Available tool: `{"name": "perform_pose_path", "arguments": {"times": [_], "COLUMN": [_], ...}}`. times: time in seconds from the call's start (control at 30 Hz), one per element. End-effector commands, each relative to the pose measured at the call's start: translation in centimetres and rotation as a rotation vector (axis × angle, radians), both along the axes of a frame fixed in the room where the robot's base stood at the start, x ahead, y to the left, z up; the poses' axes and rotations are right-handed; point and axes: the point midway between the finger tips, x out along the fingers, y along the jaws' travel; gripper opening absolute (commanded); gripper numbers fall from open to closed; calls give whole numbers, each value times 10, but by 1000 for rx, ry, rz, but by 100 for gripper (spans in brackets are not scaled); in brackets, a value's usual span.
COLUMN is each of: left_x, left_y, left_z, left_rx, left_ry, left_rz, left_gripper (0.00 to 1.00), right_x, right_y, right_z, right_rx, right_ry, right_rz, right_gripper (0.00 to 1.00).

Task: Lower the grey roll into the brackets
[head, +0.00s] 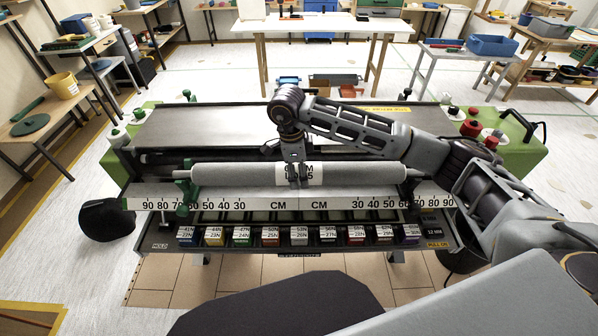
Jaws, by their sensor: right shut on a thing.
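The grey roll (240,174) lies level across the front of the pasting machine, with a white label at its middle. My right gripper (298,182) comes down from above and is shut on the roll at the label. My left gripper is not in view.
A scale bar (255,204) marked in CM runs along the front, above a row of coloured labelled bins (270,236). Green side housings (515,140) flank the machine's flat metal top (215,125). My right arm crosses the machine's right side. Work tables stand behind.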

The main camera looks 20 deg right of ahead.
Motion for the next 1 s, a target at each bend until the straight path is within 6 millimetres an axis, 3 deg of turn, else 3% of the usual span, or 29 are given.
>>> {"name": "perform_pose_path", "arguments": {"times": [1.0], "left_x": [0], "left_y": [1], "left_z": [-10], "left_rx": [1], "left_ry": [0], "left_rz": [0], "left_gripper": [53], "right_x": [1], "right_y": [0], "right_z": [-10], "right_rx": [2], "right_ry": [-5], "right_rz": [-1], "right_gripper": [0]}}
